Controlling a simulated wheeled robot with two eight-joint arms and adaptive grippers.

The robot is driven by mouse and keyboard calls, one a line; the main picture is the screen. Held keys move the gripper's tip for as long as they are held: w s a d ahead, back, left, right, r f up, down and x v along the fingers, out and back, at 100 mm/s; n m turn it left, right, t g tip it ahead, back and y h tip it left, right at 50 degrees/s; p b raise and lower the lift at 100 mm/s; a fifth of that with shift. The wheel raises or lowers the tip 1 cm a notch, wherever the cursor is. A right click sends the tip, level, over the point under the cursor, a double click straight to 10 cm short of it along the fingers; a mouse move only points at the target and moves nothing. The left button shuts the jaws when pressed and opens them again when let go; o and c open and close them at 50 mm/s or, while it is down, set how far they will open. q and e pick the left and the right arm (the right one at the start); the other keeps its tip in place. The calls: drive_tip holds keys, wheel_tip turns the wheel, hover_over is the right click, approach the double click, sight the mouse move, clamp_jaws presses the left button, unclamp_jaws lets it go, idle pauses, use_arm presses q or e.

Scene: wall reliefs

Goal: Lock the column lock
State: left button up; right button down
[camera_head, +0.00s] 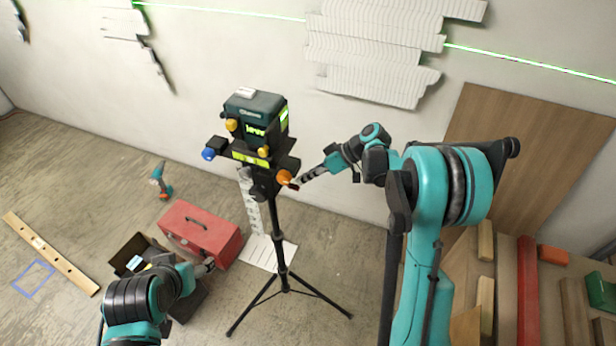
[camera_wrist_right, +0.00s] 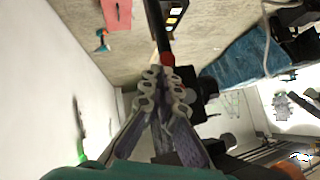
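A black tripod (camera_head: 274,225) stands on the floor and carries a dark green laser level (camera_head: 253,113) on a black mount. An orange knob (camera_head: 284,177) is on the right side of the mount, and a blue knob (camera_head: 208,154) is on the left. I cannot tell which part is the column lock. My right gripper (camera_head: 297,183) is beside the orange knob; contact is unclear. In the right wrist view its fingers (camera_wrist_right: 164,80) are close together, with nothing clearly held between them. My left gripper (camera_head: 208,267) is low, near the red toolbox; its fingers are too small to judge.
The red toolbox (camera_head: 202,234) and an open dark box (camera_head: 138,252) lie left of the tripod. A cordless drill (camera_head: 161,180) and a wooden level (camera_head: 48,252) are on the floor. Wooden boards (camera_head: 520,130) lean at the right. White reliefs (camera_head: 370,50) hang on the wall.

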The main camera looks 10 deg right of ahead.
drive_tip(key=shift+s+a+f, duration=0.1)
drive_tip(key=shift+f, duration=0.35)
drive_tip(key=shift+r, duration=0.2)
drive_tip(key=shift+r+p, duration=0.35)
drive_tip(key=shift+r, duration=0.3)
drive_tip(key=v, duration=1.2)
drive_tip(key=shift+s+a+r, duration=0.1)
